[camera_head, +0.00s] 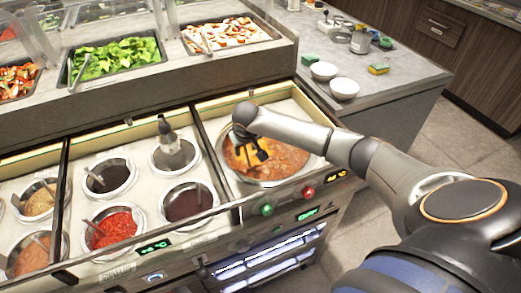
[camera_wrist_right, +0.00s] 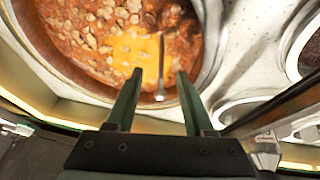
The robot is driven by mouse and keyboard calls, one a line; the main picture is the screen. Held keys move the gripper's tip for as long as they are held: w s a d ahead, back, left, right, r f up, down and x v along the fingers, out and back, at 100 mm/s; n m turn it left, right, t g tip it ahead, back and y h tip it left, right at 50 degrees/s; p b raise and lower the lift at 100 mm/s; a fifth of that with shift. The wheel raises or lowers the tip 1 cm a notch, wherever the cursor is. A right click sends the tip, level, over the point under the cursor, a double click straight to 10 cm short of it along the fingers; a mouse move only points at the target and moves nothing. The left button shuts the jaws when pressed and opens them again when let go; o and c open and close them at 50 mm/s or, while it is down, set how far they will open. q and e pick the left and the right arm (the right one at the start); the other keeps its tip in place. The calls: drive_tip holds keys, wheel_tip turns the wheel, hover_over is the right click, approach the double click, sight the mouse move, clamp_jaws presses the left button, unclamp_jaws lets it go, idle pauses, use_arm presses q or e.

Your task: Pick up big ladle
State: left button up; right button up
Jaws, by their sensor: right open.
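The large round pot (camera_head: 283,183) of chunky red-orange stew sits in the right-hand well. In the right wrist view, the big ladle (camera_wrist_right: 161,68) shows as a thin dark handle with a rounded pale end, standing over a smooth yellow-orange patch in the stew. My right gripper (camera_head: 257,156) is over the pot, its fingers open. In the wrist view the right gripper (camera_wrist_right: 158,80) has one finger on each side of the handle's end, with gaps on both sides. In the head view the gripper hides most of the ladle. My left gripper is out of view.
Left of the pot are round wells with dark and red sauces (camera_head: 116,227) and small ladles. A bottle (camera_head: 170,140) stands in one well. Trays of lettuce (camera_head: 115,58) and other toppings lie behind. White bowls (camera_head: 344,89) stand on the back right counter.

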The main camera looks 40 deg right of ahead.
drive_tip(key=shift+f, duration=0.1)
clamp_jaws()
idle(0.4)
idle(1.0)
